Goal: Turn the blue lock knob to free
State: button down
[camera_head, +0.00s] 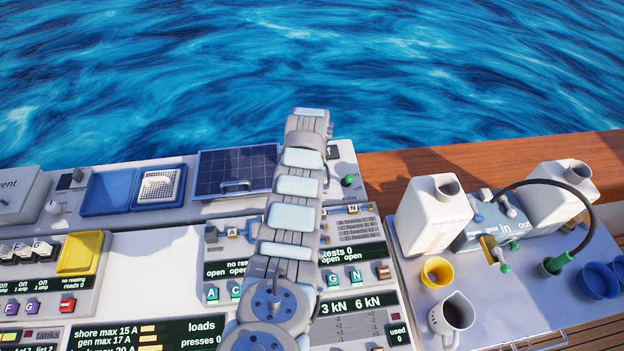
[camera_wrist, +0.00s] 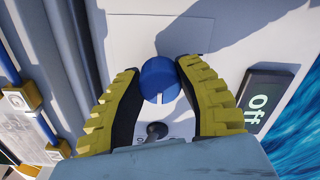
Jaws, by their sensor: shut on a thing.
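The blue lock knob (camera_wrist: 160,80) is a round cap on a pale panel, in the upper middle of the wrist view. My gripper (camera_wrist: 161,84) has yellow ribbed fingers with dark inner pads, one on each side of the knob. It is shut on the knob at the fingertips. A marking below the knob is partly hidden, and I cannot read the knob's setting. In the head view my arm hides the knob and gripper.
A dark display reading "Off" (camera_wrist: 264,100) is right of the knob. A small dark knob or lever (camera_wrist: 157,131) lies between my fingers. In the head view, a solar panel (camera_head: 236,169) is left of my arm. White jugs (camera_head: 432,215) stand at the right.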

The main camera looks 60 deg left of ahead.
jog(key=shift+f, duration=0.1)
jog(key=c, duration=0.6)
grip_release()
jog(key=shift+c, duration=0.2)
jog(key=shift+r, duration=0.2)
notch_tip(320, 180, up, 12)
jog(key=shift+f, duration=0.15)
jog(key=shift+s, duration=0.1)
